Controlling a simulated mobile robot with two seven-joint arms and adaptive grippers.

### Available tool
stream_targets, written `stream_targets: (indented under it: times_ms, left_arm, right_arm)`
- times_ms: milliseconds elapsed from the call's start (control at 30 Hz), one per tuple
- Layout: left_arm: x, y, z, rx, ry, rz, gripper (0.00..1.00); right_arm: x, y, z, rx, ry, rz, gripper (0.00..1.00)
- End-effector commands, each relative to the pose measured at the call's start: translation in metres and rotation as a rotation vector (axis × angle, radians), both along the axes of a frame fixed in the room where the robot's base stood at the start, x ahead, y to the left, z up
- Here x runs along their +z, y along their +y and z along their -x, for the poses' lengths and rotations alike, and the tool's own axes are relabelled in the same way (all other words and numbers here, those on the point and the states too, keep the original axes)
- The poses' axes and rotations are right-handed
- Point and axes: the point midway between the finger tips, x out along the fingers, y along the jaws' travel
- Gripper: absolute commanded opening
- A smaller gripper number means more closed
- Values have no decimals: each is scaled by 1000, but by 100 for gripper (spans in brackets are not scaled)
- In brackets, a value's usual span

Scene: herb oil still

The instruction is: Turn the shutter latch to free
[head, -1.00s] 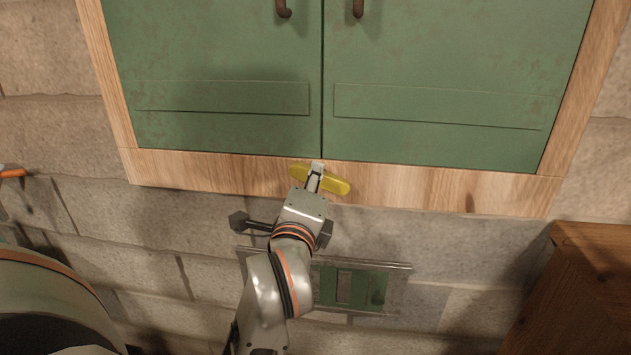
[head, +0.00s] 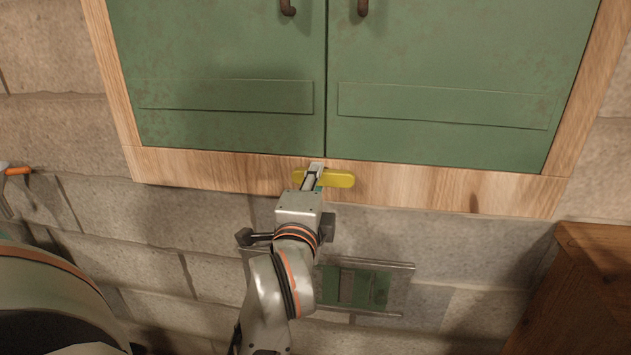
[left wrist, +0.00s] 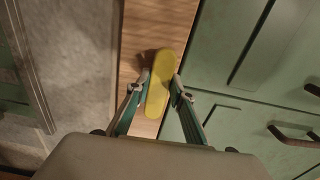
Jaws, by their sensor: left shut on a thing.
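The yellow shutter latch (head: 340,180) is a rounded bar on the wooden sill just below the seam between the two green shutters. It lies nearly level in the head view, with its middle behind my gripper. My left gripper (head: 314,178) is shut on the latch's middle. In the left wrist view my fingers (left wrist: 159,94) press on both sides of the latch (left wrist: 160,72), whose two ends stick out past them. The left shutter (head: 220,70) and right shutter (head: 450,75) are shut. My right gripper is not in view.
Two dark handles, the left (head: 287,8) and right (head: 362,8), hang at the top of the shutters. A small green panel in a metal rail (head: 372,287) is on the stone wall below. A wooden cabinet (head: 585,290) stands at the lower right.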

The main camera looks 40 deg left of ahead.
Motion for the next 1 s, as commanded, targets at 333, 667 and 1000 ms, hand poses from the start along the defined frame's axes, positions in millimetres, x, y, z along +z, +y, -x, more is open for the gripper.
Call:
stream_targets:
  times_ms: [333, 667, 1000]
  left_arm:
    - [0, 0, 0, 0, -1, 3, 39]
    - [0, 0, 0, 0, 0, 1, 39]
    - [2, 0, 0, 0, 76, -124, 39]
  right_arm:
    - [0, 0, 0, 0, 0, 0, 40]
    - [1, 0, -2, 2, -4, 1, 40]
    - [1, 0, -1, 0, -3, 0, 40]
